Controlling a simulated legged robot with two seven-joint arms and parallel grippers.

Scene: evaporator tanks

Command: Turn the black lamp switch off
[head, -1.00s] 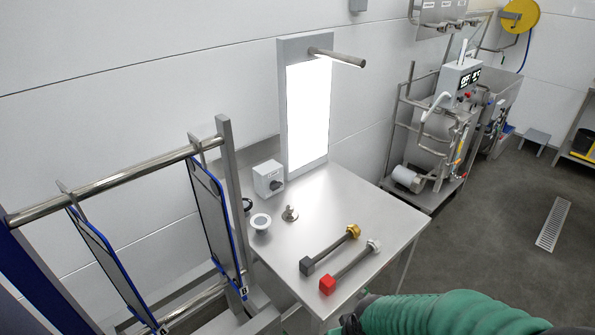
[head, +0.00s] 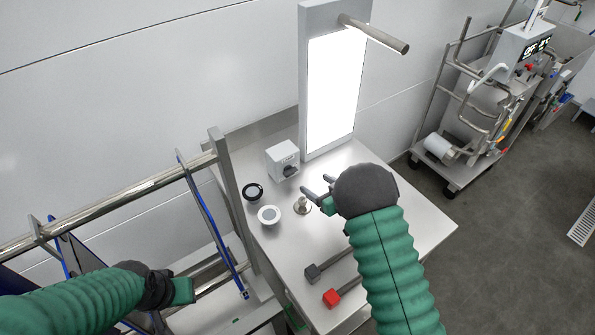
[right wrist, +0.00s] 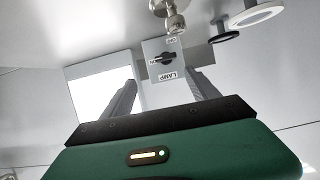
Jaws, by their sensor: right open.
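The lamp switch is a black knob (head: 290,171) on a small light-grey box (head: 281,157) on the steel table. In the right wrist view the knob (right wrist: 168,58) shows with ON, OFF and LAMP labels around it. The lamp panel (head: 333,88) behind is lit bright white. My right gripper (head: 316,186) is open and empty, a little in front and right of the switch box, apart from the knob. In the right wrist view its two fingers (right wrist: 162,82) point toward the box.
A black ring (head: 253,192), a white round fitting (head: 269,215) and a metal fitting (head: 302,206) stand near the box. Two bars with a dark (head: 312,272) and a red end (head: 331,298) lie at the front, partly behind my arm. A rail rack (head: 120,200) stands left.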

